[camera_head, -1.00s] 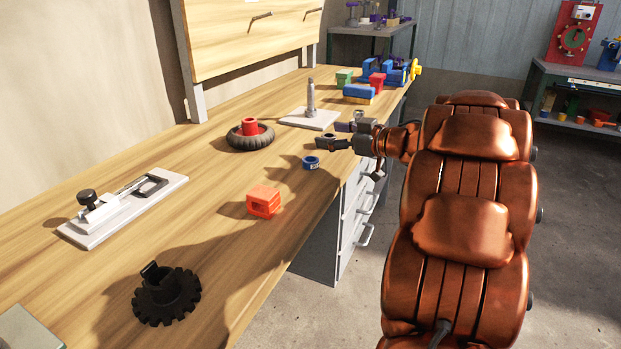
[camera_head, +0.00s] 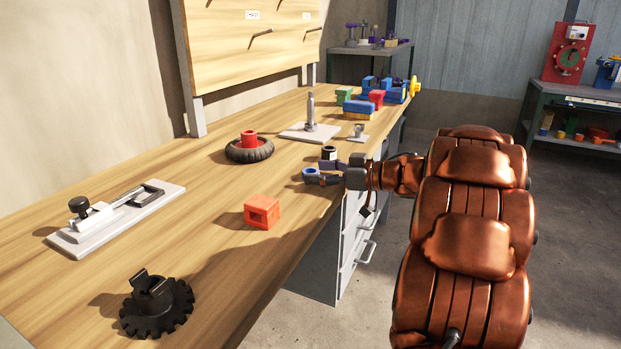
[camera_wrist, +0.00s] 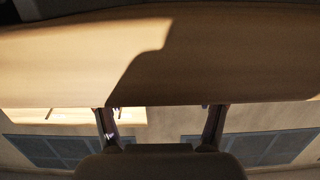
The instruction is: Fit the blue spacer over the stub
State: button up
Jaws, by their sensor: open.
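The blue spacer (camera_head: 311,172), a short ring, is at the near fingertip of my gripper (camera_head: 319,166) in the head view. It overlaps the fingers there, so I cannot tell whether they touch it. My gripper is open, low over the bench's right edge. In the wrist view its two fingers (camera_wrist: 162,110) are apart, with no spacer visible between them. A tall grey stepped post (camera_head: 310,113) stands upright on a pale plate beyond the gripper. A small grey piece on a plate (camera_head: 358,133) stands right of it. I cannot tell which is the stub.
An orange block (camera_head: 262,211) sits nearer on the bench (camera_head: 205,215), a black toothed wheel (camera_head: 157,308) nearer still. A tyre with a red hub (camera_head: 249,150) and a clamp on a plate (camera_head: 115,219) lie left. Coloured blocks (camera_head: 359,107) stand behind the post.

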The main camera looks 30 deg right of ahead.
jog(key=shift+x, duration=1.3)
jog(key=shift+c, duration=0.3)
jog(key=c, duration=1.3)
